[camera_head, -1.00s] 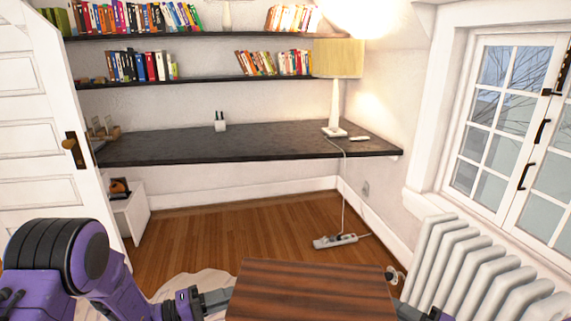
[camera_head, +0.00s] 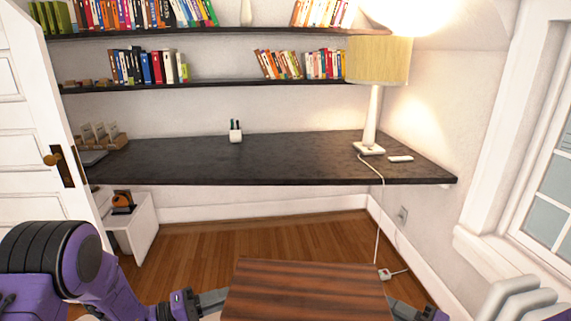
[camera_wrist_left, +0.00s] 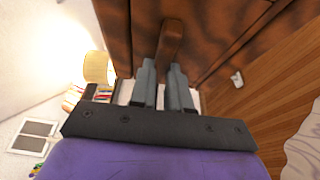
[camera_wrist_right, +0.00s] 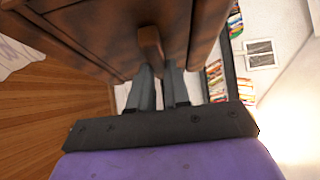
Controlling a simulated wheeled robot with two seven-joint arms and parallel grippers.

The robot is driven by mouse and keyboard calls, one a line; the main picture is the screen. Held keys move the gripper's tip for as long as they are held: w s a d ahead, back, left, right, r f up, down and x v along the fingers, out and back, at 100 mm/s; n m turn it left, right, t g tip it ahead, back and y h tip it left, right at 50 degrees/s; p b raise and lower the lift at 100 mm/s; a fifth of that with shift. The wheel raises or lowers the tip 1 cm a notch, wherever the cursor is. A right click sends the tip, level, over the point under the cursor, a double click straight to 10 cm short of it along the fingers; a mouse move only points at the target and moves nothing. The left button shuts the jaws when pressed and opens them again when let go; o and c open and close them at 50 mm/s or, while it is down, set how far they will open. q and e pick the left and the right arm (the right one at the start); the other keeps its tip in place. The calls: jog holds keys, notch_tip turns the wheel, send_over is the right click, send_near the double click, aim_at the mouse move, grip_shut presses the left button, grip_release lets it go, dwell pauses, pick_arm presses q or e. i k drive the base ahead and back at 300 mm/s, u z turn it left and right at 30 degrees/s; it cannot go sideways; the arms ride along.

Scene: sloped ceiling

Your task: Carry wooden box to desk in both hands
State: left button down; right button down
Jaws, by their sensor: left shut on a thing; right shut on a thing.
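The wooden box (camera_head: 305,292), dark brown with striped grain, is at the bottom middle of the head view, held between my two arms. My left gripper (camera_wrist_left: 163,88) is shut on a wooden handle (camera_wrist_left: 170,42) on the box's side. My right gripper (camera_wrist_right: 160,85) is shut on a similar handle (camera_wrist_right: 151,48) on the opposite side. In the head view the box hides its own underside and most of my right gripper. The desk (camera_head: 290,160), a long black top along the back wall, is ahead of the box and apart from it.
On the desk stand a lamp (camera_head: 371,120) at right, a white pen cup (camera_head: 235,133) in the middle and wooden items (camera_head: 100,137) at left. A white door (camera_head: 30,150) is at left, a radiator (camera_head: 522,300) at right. The desk's middle front is bare.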

aim_at(264, 157)
jog(key=u, duration=0.2)
jog(key=i, duration=1.9)
jog(key=u, duration=0.2)
